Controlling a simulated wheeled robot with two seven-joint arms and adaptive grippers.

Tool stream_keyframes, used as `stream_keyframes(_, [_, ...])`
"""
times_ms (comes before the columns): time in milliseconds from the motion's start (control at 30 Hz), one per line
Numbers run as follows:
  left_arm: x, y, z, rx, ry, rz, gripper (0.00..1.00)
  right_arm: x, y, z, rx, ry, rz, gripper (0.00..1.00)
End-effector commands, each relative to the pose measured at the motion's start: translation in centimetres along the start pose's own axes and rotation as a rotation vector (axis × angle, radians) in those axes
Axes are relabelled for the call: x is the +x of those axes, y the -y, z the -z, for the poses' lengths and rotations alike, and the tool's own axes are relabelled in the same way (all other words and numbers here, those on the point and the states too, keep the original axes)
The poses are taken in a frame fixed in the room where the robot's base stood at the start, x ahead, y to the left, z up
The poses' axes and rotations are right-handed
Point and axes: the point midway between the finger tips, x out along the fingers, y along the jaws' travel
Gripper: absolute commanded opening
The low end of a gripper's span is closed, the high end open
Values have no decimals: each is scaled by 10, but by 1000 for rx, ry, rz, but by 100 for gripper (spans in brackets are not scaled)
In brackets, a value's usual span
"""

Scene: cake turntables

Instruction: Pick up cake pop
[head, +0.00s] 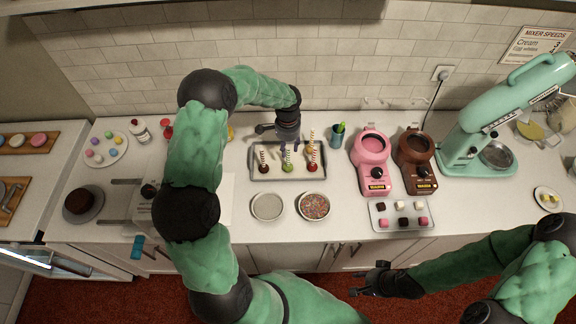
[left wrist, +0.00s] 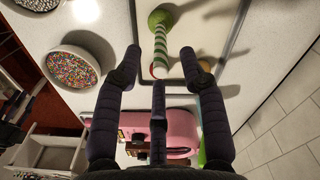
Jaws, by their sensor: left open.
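Several cake pops stand ball-down with striped sticks up on a light tray (head: 262,175). A green cake pop (head: 287,167) is in the middle of the front row, with a red-striped one (head: 263,166) to its left and a dark red one (head: 312,167) to its right. My left gripper (head: 288,143) is open over the tray's back middle. In the left wrist view, the green cake pop (left wrist: 161,19) has its green-striped stick reaching between the open fingers, apart from them. Back-row pops are partly hidden by my gripper. My right gripper (head: 368,280) looks open and empty, in front of the counter.
A bowl of sprinkles (head: 314,206) and a pale bowl (head: 267,206) stand in front of the tray. A pink melter (head: 372,160), a brown melter (head: 415,160) and a tray of small cubes (head: 401,214) are to the right. A green cup (head: 338,135) stands behind right.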

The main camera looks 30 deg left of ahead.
Motion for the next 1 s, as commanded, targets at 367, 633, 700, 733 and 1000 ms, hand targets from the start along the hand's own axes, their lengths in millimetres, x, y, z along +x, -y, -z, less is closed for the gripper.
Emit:
stream_keyframes(367, [29,0,1,0,-1,0,41,-3,1,0,0,0,0,40])
stream_keyframes(633, [29,0,1,0,-1,0,0,-3,1,0,0,0,0,40])
stream_keyframes(700, [29,0,1,0,-1,0,0,-3,1,0,0,0,0,40])
stream_keyframes(733, [29,0,1,0,-1,0,0,-3,1,0,0,0,0,40])
stream_keyframes(1000, [28,0,1,0,-1,1,0,-3,1,0,0,0,0,40])
